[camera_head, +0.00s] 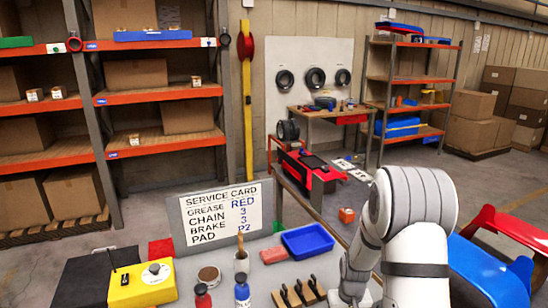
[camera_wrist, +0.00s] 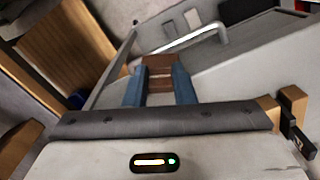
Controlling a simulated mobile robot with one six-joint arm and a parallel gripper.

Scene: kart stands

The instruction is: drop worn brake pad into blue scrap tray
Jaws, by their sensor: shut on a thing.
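The blue scrap tray (camera_head: 307,241) lies on the grey bench top in the head view, and it looks empty. My gripper (camera_wrist: 158,85) shows in the wrist view with its two blue fingers shut on a reddish-brown block, which looks like the worn brake pad (camera_wrist: 158,72). In the head view my arm comes down at the right, in front of and to the right of the tray. My fingertips and the pad cannot be made out there.
A service card (camera_head: 222,215) stands at the bench's back left. A yellow box (camera_head: 142,286), a red bottle (camera_head: 202,296), a blue bottle (camera_head: 242,290) and a wooden rack (camera_head: 298,294) with dark levers stand around the front. A red block (camera_head: 273,255) lies left of the tray.

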